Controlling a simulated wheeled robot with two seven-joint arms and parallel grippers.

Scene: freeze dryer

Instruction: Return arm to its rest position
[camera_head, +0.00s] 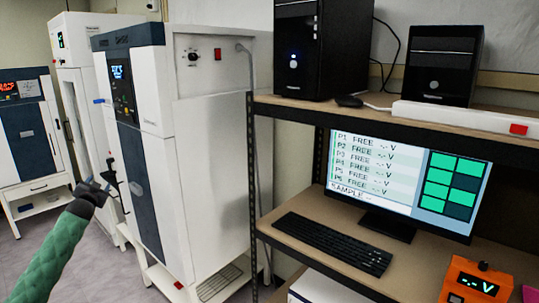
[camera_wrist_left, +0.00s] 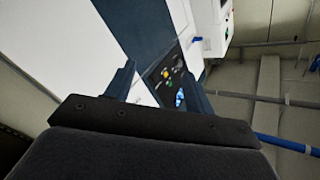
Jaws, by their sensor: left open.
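My left arm, in a green sleeve, comes in from the lower left of the head view. Its gripper (camera_head: 98,183) is in front of the tall white and dark blue freeze dryer (camera_head: 205,150), left of its front. In the left wrist view the two dark fingers of my left gripper (camera_wrist_left: 158,82) stand apart with nothing held between them. The dryer's control panel (camera_wrist_left: 170,72), with coloured buttons, shows beyond the fingers. The panel also shows in the head view (camera_head: 123,95). I cannot tell how far the fingertips are from the dryer. My right gripper is not in view.
A shelf rack (camera_head: 410,118) on the right carries black computer towers (camera_head: 322,50), a monitor (camera_head: 400,180), a keyboard (camera_head: 318,240) and an orange meter (camera_head: 475,284). More white cabinets (camera_head: 30,135) stand at the left. Grey floor (camera_head: 25,245) is open at lower left.

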